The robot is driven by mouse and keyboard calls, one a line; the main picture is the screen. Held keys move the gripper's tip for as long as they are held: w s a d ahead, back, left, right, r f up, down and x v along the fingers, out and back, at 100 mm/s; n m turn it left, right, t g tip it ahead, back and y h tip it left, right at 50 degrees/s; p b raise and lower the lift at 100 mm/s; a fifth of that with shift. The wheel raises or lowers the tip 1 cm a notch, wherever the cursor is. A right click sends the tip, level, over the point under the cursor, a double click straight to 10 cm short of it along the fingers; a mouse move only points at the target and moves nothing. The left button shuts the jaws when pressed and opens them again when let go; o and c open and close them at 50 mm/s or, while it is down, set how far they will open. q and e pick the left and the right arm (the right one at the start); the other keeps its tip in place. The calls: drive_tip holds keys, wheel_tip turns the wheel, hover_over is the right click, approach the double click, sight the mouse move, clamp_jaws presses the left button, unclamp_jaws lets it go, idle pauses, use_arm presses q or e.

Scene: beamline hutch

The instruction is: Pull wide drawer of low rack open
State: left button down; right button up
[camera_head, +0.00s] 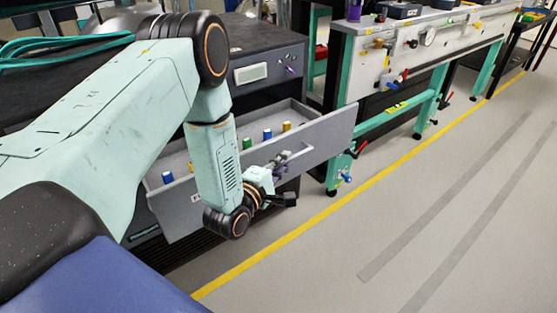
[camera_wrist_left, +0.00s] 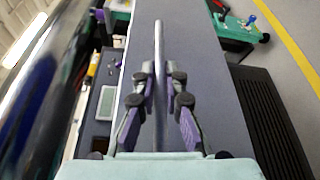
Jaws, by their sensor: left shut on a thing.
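The wide drawer (camera_head: 325,137) of the low dark rack (camera_head: 262,50) stands pulled out, its light inside showing behind a grey front. Small blue, green and yellow items stand inside it. My left gripper (camera_head: 279,163) is at the outside of the drawer front. In the left wrist view, the drawer front (camera_wrist_left: 205,60) fills the middle and a long grey bar handle (camera_wrist_left: 158,38) runs along it. My left gripper (camera_wrist_left: 160,78) has its purple-padded fingers on both sides of this handle and is shut on it. My arm hides part of the drawer. My right gripper is not in view.
A bench with green legs (camera_head: 442,85) stands to the right, with valves and a gauge on its front. A yellow line (camera_head: 330,210) crosses the grey floor. The floor (camera_head: 440,220) to the right of it is clear. Green cables (camera_head: 60,42) lie at upper left.

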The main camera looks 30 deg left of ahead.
use_arm(q)
drive_tip(key=shift+s+d, duration=0.2)
drive_tip(key=shift+d, duration=0.25)
drive_tip(key=shift+s+d, duration=0.2)
drive_tip(key=shift+d, duration=0.25)
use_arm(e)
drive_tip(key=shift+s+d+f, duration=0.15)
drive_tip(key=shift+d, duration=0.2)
use_arm(q)
drive_tip(key=c, duration=1.4)
unclamp_jaws()
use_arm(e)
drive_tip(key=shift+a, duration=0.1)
use_arm(q)
drive_tip(key=s+r, duration=0.1)
drive_tip(key=s, duration=1.1)
